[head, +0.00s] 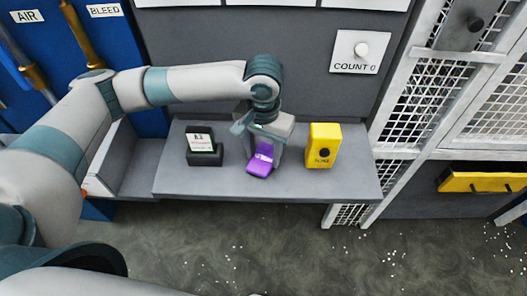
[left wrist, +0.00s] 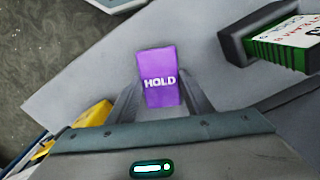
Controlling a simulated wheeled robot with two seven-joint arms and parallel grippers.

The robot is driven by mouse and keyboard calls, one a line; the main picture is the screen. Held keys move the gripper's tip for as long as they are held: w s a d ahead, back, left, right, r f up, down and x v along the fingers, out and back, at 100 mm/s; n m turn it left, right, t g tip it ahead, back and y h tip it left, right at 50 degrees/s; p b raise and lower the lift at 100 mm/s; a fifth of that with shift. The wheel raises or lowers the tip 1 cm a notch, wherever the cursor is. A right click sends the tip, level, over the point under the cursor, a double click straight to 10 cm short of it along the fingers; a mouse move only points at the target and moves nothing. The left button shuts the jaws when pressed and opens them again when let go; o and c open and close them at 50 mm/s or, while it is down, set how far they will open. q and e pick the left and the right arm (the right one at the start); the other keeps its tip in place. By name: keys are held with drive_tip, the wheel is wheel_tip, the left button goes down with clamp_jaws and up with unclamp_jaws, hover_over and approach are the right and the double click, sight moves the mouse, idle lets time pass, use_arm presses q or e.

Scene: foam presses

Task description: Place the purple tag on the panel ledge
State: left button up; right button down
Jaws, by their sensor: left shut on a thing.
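The purple tag (head: 261,160) is at the middle of the grey panel ledge (head: 225,184) in the head view. It also shows in the left wrist view (left wrist: 159,72), with the white word HOLD facing the camera. My left gripper (head: 262,150) is above the ledge and shut on the tag, with one finger on each side of it. I cannot tell whether the tag's underside touches the ledge. My right gripper is not in view.
A black stand with a white and green card (head: 205,153) is left of the tag. A yellow box with a black knob (head: 323,146) is right of it. Both stand on the ledge. White mesh fencing (head: 400,100) rises to the right. The ledge's front strip is clear.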

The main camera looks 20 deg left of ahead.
sight(263, 159)
use_arm(q)
drive_tip(key=shift+f, duration=0.3)
drive_tip(key=o, duration=1)
drive_tip(key=shift+f, duration=0.1)
drive_tip(key=shift+o, duration=0.2)
drive_tip(key=shift+r, duration=0.45)
wheel_tip(263, 159, up, 11)
drive_tip(key=b, duration=0.2)
drive_tip(key=shift+r, duration=0.2)
